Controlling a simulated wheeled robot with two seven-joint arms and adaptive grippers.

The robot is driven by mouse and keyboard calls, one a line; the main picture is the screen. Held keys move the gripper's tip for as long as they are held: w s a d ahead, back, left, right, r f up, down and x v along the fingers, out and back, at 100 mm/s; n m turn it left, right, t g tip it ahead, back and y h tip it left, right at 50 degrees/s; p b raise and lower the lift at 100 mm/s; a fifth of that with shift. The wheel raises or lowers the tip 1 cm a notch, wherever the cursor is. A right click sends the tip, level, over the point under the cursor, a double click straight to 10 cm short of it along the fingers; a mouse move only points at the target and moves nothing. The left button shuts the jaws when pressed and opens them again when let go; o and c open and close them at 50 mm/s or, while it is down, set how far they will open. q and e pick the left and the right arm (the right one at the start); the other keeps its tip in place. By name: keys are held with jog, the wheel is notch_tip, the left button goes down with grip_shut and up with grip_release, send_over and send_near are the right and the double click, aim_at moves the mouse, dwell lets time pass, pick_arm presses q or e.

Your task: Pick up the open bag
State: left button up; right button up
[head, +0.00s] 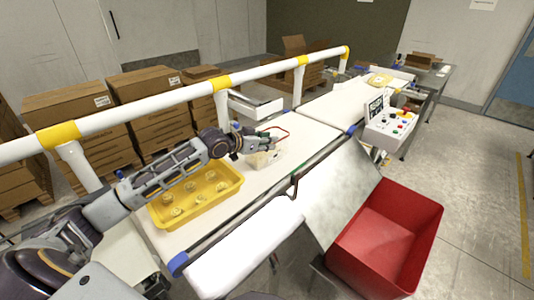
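A small pale bag (265,160) stands on the white belt (305,127), just right of the yellow tray. My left gripper (273,144) is at the top of the bag, with its fingers over or against the upper edge. The fingers are small here and overlap the bag, so I cannot tell whether they are closed on it. A thin red line (283,129) shows just behind the fingers; I cannot tell what it belongs to. My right gripper is not in view.
A yellow tray (238,186) with several small pale items lies below my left forearm. A white rail with yellow joints (221,82) runs behind the belt. A red bin (425,216) stands front right, beside a sloping metal chute (340,185). A control box (390,125) is farther right.

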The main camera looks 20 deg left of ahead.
pick_arm(q)
jog(key=shift+f+x, duration=0.25)
jog(key=shift+x, duration=2.05)
jog(key=shift+s+d+f, duration=0.1)
jog(key=shift+s, duration=0.05)
jog(key=shift+c, duration=0.3)
grip_shut()
